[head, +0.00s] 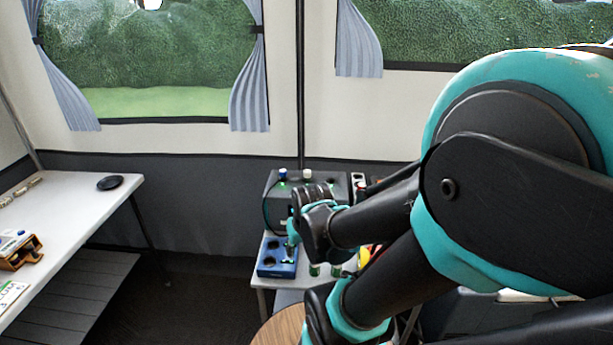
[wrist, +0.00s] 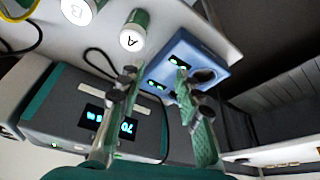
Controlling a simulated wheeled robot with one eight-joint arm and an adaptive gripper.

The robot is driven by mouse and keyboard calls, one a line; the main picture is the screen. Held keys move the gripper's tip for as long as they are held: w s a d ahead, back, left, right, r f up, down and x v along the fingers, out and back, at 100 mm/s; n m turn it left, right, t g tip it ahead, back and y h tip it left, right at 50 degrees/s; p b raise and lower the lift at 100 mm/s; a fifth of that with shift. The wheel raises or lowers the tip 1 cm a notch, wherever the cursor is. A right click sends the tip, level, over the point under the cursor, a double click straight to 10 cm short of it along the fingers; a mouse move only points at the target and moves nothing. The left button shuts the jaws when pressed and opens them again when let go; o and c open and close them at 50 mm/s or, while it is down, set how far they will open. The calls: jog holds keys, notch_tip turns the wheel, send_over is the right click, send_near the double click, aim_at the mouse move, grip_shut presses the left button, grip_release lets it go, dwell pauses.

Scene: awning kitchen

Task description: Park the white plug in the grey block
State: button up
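In the head view a small white-topped piece (head: 307,174), which looks like the white plug, stands upright on a dark grey box (head: 334,184). A blue-topped piece (head: 283,174) stands to its left. I cannot tell whether this box is the grey block, and no separate grey block is clear. My gripper (head: 292,238) hangs in front of the box, over the blue block. In the wrist view my gripper (wrist: 158,112) has its fingers wide apart with nothing between them. The white plug is not recognisable there.
A blue block (head: 277,270) with dark round holes stands on the small table; green-lit slots show on the blue block (wrist: 206,52) in the wrist view. White-capped vials A (wrist: 132,40) and B (wrist: 76,11) stand beside it. A black cable loops by the box's lit display (wrist: 108,118).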

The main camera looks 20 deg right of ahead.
jog(key=shift+o, duration=1.6)
jog(key=w+d+r+g, duration=0.1)
jog(key=w+d+r, duration=0.1)
jog(key=w+r, duration=0.2)
jog(key=w+d+r+m, duration=0.1)
jog(key=w+r, duration=0.3)
jog(key=w, duration=0.5)
jog(key=shift+w+d+r+g, duration=0.2)
jog(key=shift+d+g, duration=0.2)
jog(key=shift+d, duration=0.05)
notch_tip(320, 180, up, 8)
jog(key=m+g, duration=0.2)
send_over(307, 171)
jog(key=shift+r, duration=0.1)
jog(key=shift+f, duration=4.55)
jog(key=shift+s, duration=0.1)
grip_shut()
jog(key=shift+r, duration=0.2)
